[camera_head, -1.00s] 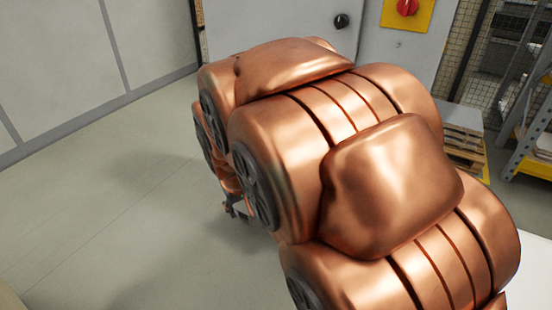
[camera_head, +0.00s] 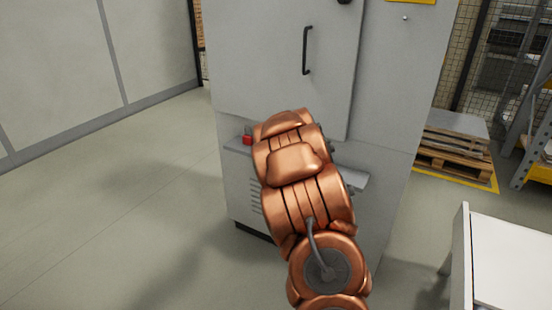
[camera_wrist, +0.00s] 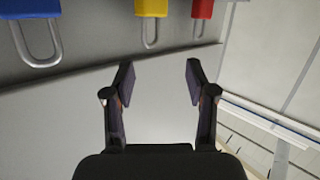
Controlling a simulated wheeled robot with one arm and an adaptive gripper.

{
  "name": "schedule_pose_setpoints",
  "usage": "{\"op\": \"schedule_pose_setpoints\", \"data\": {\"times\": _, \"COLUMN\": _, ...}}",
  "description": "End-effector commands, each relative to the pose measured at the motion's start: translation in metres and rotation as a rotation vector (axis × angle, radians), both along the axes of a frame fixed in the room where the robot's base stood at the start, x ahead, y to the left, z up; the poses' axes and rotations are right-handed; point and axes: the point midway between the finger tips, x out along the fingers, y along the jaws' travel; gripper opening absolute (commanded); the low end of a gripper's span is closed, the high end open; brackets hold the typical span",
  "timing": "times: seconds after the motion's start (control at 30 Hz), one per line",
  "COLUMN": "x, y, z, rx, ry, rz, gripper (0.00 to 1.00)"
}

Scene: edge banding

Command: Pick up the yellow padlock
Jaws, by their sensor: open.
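In the wrist view the yellow padlock (camera_wrist: 152,8) is at the top edge, its body partly cut off and its grey shackle pointing down the picture. A blue padlock (camera_wrist: 36,20) lies to its left and a red padlock (camera_wrist: 203,9) to its right. My gripper (camera_wrist: 159,82) is open and empty, its two dark fingers apart from all the padlocks and below the yellow one in the picture. In the head view my arm hides the gripper and the yellow padlock. A small red item (camera_head: 247,140), seemingly the red padlock, shows on the ledge left of my arm.
A grey cabinet (camera_head: 265,60) with a black handle (camera_head: 306,50) stands ahead, with a narrow ledge (camera_head: 350,178) on its front. A white table (camera_head: 510,255) is at the lower right. Wooden pallets (camera_head: 450,150) lie behind it. The floor at left is clear.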

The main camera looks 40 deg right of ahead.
Motion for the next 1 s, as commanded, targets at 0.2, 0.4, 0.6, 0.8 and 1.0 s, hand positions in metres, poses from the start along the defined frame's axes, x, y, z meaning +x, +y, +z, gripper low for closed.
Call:
{"op": "schedule_pose_setpoints", "data": {"times": 0.2, "x": 0.003, "y": -0.027, "z": -0.048, "rx": -0.009, "ry": -0.170, "rz": 0.080, "gripper": 0.56}}
{"op": "schedule_pose_setpoints", "data": {"times": 0.4, "x": 0.002, "y": -0.032, "z": -0.059, "rx": -0.008, "ry": -0.244, "rz": 0.121, "gripper": 0.56}}
{"op": "schedule_pose_setpoints", "data": {"times": 0.6, "x": 0.008, "y": -0.035, "z": -0.058, "rx": -0.008, "ry": -0.260, "rz": 0.127, "gripper": 0.56}}
{"op": "schedule_pose_setpoints", "data": {"times": 0.8, "x": 0.023, "y": -0.041, "z": -0.057, "rx": -0.008, "ry": -0.261, "rz": 0.128, "gripper": 0.56}}
{"op": "schedule_pose_setpoints", "data": {"times": 1.0, "x": 0.029, "y": -0.043, "z": -0.058, "rx": -0.008, "ry": -0.257, "rz": 0.126, "gripper": 0.56}}
